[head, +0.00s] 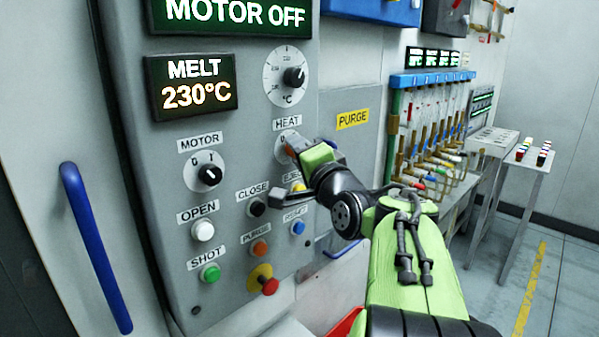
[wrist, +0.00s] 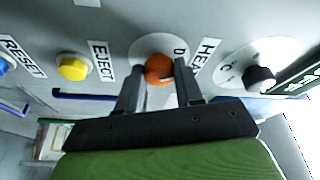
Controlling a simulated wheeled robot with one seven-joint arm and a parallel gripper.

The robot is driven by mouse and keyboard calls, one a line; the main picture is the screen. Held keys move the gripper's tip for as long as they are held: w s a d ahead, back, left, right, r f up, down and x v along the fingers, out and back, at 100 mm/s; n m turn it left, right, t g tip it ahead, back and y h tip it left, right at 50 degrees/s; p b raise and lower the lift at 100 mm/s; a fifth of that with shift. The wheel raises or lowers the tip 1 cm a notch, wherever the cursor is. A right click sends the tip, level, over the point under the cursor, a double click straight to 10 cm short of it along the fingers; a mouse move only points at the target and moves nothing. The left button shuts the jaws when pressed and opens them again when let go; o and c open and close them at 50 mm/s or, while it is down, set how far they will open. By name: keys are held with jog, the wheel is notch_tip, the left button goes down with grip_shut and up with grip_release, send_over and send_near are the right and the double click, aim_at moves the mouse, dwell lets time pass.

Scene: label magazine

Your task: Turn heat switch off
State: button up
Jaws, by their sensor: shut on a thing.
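The heat switch (wrist: 159,69) is an orange-brown round knob on a white dial plate, beside the HEAT label. In the wrist view my gripper (wrist: 158,75) has one finger on each side of the knob and is shut on it. In the head view my gripper (head: 292,147) is at the heat dial, below the HEAT label (head: 287,124), and covers most of the knob. The knob's pointer direction cannot be read clearly. The melt display (head: 190,87) reads 230°C.
The black temperature knob (head: 294,76) is above the heat dial. The motor knob (head: 209,175) is to the left. The yellow eject button (wrist: 74,67) and several other buttons sit below. A blue handle (head: 96,247) stands at the far left.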

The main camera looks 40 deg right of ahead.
jog(key=shift+f+n+b, duration=0.25)
jog(key=shift+n+b, duration=0.35)
jog(key=shift+b, duration=0.1)
jog(key=shift+r, duration=0.1)
jog(key=o, duration=1)
jog(key=shift+o, duration=0.2)
jog(key=b+v, duration=0.1)
jog(key=v, duration=1.4)
jog(key=shift+s+f, duration=0.3)
jog(key=shift+s, duration=0.05)
jog(key=shift+t, duration=0.3)
